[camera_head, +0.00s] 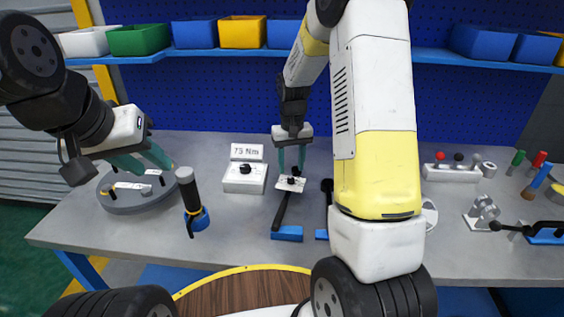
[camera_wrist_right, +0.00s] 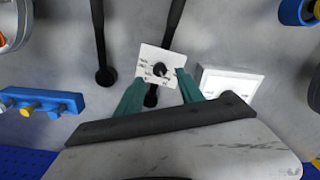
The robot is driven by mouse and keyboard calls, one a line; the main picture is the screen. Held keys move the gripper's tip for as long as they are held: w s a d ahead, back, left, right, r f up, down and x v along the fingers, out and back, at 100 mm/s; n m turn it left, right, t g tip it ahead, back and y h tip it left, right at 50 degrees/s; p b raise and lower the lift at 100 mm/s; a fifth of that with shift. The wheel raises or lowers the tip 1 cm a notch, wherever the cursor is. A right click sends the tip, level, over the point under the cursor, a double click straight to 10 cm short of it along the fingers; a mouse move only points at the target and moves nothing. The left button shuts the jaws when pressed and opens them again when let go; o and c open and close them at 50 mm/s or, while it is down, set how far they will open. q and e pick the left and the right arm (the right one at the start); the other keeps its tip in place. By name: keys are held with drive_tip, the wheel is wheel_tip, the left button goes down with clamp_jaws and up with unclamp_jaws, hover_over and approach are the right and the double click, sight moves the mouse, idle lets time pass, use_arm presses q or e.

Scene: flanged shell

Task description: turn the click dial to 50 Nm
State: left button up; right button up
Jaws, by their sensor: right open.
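The click dial is a black knob (camera_head: 291,180) on a small white plate with printed marks, also seen in the right wrist view (camera_wrist_right: 160,69). The plate sits over a black-handled wrench (camera_head: 281,210). My right gripper (camera_head: 291,170) is open, its teal fingers pointing down just above the plate. In the right wrist view its fingertips (camera_wrist_right: 161,84) lie on either side of the knob; contact cannot be told. A sign reading 75 Nm (camera_head: 246,152) stands behind a white box with a black knob (camera_head: 245,170). My left gripper (camera_head: 146,160) is open over the round grey flange (camera_head: 130,207).
A black-handled tool with a blue collar (camera_head: 194,215) stands near the left gripper. Another black-handled tool (camera_head: 326,188) lies right of the wrench, partly behind my right arm. A rack with coloured knobs (camera_head: 452,173) and small tools are at right. Bins (camera_head: 243,33) line the back shelf.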

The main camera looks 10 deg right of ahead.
sight(291, 179)
drive_tip(key=shift+r, duration=1.65)
drive_tip(key=shift+s+a+f, duration=0.1)
drive_tip(key=shift+a+f, duration=0.05)
wheel_tip(291, 179, down, 8)
drive_tip(key=shift+r, duration=0.2)
clamp_jaws()
